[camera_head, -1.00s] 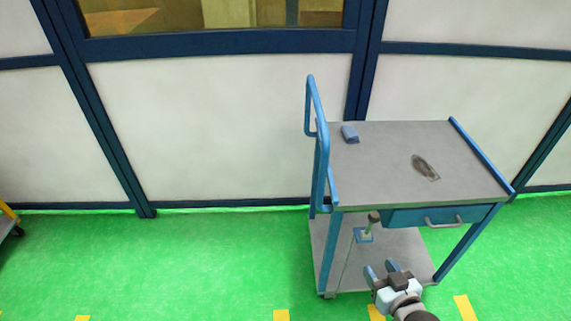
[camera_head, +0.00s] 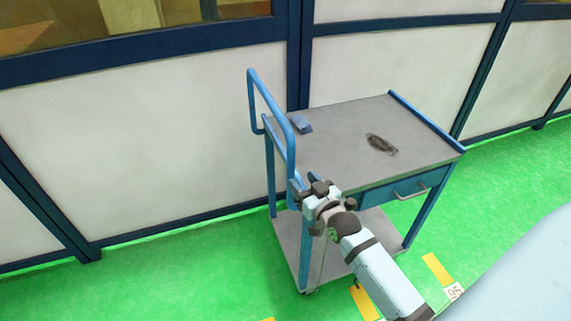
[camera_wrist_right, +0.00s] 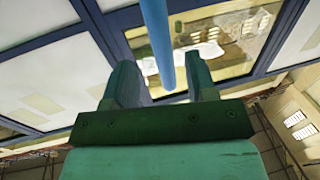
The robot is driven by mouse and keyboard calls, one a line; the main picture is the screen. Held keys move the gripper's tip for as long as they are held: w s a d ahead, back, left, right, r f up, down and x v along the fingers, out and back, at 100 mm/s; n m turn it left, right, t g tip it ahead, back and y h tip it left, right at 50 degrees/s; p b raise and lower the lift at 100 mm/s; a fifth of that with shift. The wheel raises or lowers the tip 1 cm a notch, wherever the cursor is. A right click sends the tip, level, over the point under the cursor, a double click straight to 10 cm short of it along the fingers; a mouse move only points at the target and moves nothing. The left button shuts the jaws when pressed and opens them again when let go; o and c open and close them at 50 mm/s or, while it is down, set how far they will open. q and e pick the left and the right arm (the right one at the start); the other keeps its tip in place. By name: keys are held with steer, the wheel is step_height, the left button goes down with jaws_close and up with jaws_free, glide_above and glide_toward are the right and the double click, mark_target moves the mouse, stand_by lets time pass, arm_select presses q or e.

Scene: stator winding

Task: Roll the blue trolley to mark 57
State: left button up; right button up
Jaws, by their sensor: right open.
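The blue trolley (camera_head: 345,130) has a grey top, a lower shelf and a drawer, and stands on the green floor near the wall. Its upright blue handle (camera_head: 270,103) is at its left end. My right gripper (camera_head: 307,188) is at the lower part of the handle, and my right arm hides part of the lower shelf. In the right wrist view, the open right gripper (camera_wrist_right: 162,82) has a blue bar (camera_wrist_right: 157,38) between its two fingers, with gaps visible. Yellow floor marks (camera_head: 437,268) lie before the trolley. My left gripper is out of view.
A white label (camera_head: 453,292) with hard-to-read digits is beside a yellow mark. The panelled wall (camera_head: 150,130) stands close behind. Floor is clear at right.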

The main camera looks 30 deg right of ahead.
steer(key=w, duration=0.8)
steer(key=shift+d, duration=0.15)
steer(key=shift+w, duration=0.1)
steer(key=shift+c, duration=0.3)
jaws_close()
